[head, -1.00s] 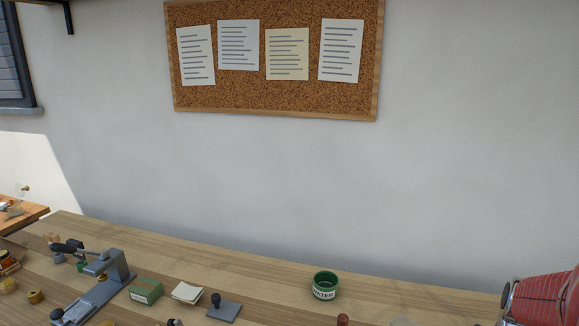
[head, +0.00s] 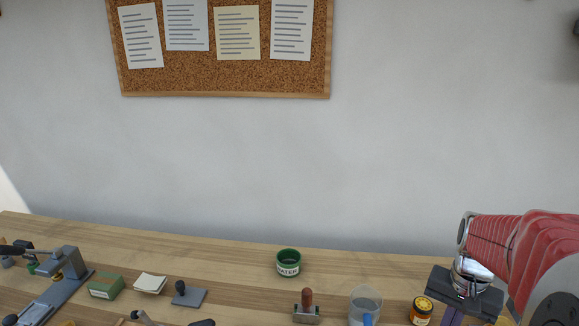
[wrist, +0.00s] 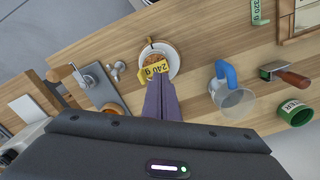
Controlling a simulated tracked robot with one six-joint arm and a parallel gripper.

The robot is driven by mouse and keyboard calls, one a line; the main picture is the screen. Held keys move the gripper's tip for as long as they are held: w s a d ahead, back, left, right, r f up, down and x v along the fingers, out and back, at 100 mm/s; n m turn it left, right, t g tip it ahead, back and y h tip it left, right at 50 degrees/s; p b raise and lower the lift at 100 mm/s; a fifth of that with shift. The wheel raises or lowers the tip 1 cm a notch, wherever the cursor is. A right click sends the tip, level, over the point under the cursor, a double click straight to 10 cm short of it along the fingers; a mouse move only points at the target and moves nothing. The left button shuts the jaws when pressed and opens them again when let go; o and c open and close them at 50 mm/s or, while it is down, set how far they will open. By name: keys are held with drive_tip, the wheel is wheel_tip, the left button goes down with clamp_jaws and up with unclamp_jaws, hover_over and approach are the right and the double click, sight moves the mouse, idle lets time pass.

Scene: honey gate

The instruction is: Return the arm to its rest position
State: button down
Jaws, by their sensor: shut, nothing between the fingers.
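My gripper (wrist: 165,98) shows in the wrist view as two purple fingers shut together with nothing between them. In the head view its dark body and purple fingers (head: 453,316) are at the lower right, below my red arm; the tips are cut off by the frame edge. In the wrist view the fingers point toward a round white-rimmed container (wrist: 172,58) with a yellow "240 g" label (wrist: 156,69). They overlap its near edge in the picture; I cannot tell whether they touch it.
Left of my gripper in the head view are an amber jar (head: 421,311), a clear jug (head: 365,303), a wooden-handled tool (head: 307,306) and a green WATER pot (head: 288,263). A grey press (head: 58,280) and green box (head: 106,287) stand farther left. The bench's back strip is mostly clear.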

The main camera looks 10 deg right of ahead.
drive_tip(key=shift+r, duration=0.15)
drive_tip(key=shift+s+a+f+n, duration=0.3)
drive_tip(key=shift+s+a+n, duration=0.2)
drive_tip(key=shift+a, duration=0.2)
drive_tip(key=s+a+r+n+t, duration=0.1)
drive_tip(key=a+r+n, duration=0.3)
drive_tip(key=a, duration=0.7)
drive_tip(key=s+a+r+n+t, duration=0.2)
drive_tip(key=a+r+n+t, duration=0.2)
drive_tip(key=a, duration=0.7)
drive_tip(key=shift+r+t, duration=0.3)
drive_tip(key=shift+r, duration=0.3)
